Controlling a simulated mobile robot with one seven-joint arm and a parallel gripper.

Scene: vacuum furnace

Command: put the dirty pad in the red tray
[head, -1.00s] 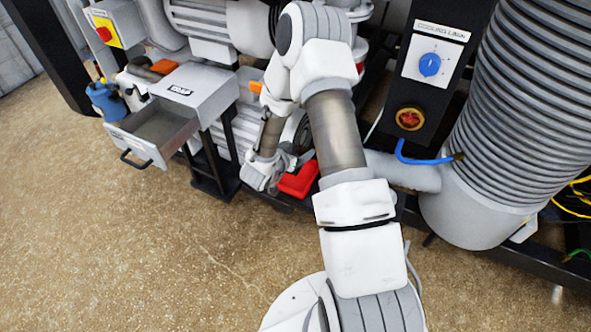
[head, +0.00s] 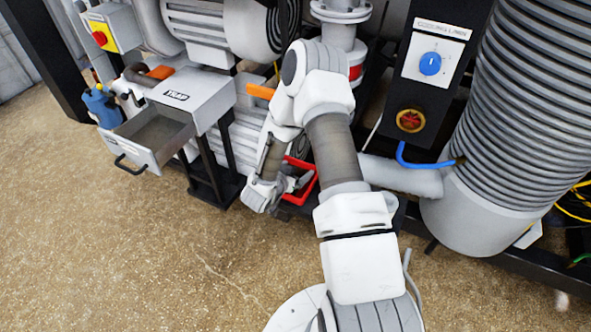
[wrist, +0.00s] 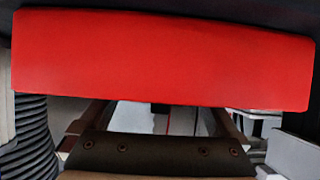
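The red tray (head: 311,186) stands low at the machine's front in the head view, partly hidden behind my arm. My gripper (head: 287,186) is at the tray's left side, overlapping its opening in this view. In the wrist view a broad red wall, which looks like the tray's (wrist: 160,58), crosses the upper part. Below it the two fingers of my gripper (wrist: 165,120) stand apart, and their tips are hidden behind the red. I see nothing held between them. I cannot make out the dirty pad in either view.
The drawer marked TRAP (head: 140,155) is pulled out at left and looks empty. A control box with a blue knob (head: 430,64) and a ribbed column (head: 520,110) are at right. The floor in front is clear.

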